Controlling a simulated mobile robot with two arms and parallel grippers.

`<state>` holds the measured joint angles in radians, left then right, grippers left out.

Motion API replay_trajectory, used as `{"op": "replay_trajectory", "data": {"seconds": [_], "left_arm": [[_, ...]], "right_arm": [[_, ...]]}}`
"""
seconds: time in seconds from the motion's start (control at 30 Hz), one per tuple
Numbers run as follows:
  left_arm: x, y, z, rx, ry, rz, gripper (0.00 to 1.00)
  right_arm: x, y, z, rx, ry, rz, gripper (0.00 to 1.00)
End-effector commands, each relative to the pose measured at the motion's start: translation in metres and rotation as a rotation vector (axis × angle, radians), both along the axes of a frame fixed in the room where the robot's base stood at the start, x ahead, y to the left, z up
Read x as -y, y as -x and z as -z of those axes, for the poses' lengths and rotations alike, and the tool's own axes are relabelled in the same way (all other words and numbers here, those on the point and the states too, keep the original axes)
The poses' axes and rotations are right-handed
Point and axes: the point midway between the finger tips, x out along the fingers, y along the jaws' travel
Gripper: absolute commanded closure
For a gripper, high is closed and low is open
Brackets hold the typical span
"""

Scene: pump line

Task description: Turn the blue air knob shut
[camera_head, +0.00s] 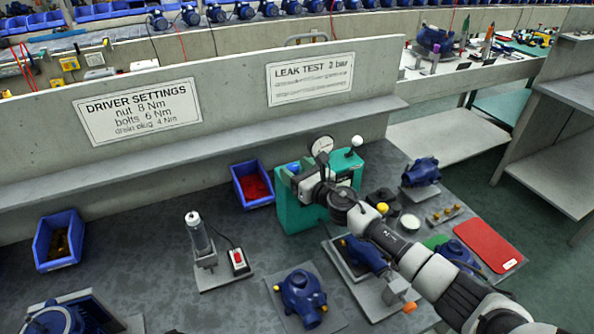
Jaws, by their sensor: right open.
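The green leak-test unit (291,215) stands on the bench right of centre, with a round white gauge (321,146) and a white ball-ended lever (356,142) on top. A small blue part at its upper left, which looks like the blue air knob (293,167), shows just beyond my gripper. My right gripper (294,177) is open at the top left of the unit, close to the knob. I cannot tell whether the fingers touch it or stand around it. My wrist hides part of the unit's top and front. My left gripper is not in view.
A blue bin of red parts (253,184) stands left of the unit. A blue pump (302,296) lies in front, and another pump sits on a fixture (365,255) below my right arm. A driver in a stand (200,240) is further left. A low wall (230,105) runs behind.

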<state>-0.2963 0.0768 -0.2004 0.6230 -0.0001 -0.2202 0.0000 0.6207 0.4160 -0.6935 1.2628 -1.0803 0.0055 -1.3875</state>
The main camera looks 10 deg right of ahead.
Motion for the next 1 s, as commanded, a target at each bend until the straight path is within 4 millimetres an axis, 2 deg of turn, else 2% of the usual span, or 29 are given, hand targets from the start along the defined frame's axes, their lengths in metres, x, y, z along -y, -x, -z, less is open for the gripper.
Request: {"op": "replay_trajectory", "data": {"seconds": [0.1, 0.13, 0.43, 0.73, 1.0], "left_arm": [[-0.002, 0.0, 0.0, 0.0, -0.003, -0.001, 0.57], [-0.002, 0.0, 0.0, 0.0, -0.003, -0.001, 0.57], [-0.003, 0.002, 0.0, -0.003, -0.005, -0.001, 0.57], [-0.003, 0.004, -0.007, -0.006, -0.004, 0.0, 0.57], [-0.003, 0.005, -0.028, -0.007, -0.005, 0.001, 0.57]], "right_arm": [[0.0, 0.0, 0.0, 0.0, 0.0, 0.0, 0.4], [0.0, 0.0, 0.0, 0.0, 0.0, 0.0, 0.43], [0.0, 0.0, 0.0, 0.0, -0.001, 0.0, 0.89], [-0.001, 0.001, -0.002, 0.0, -0.001, 0.036, 0.89], [-0.005, 0.002, -0.004, -0.004, -0.003, 0.193, 0.89]]}}
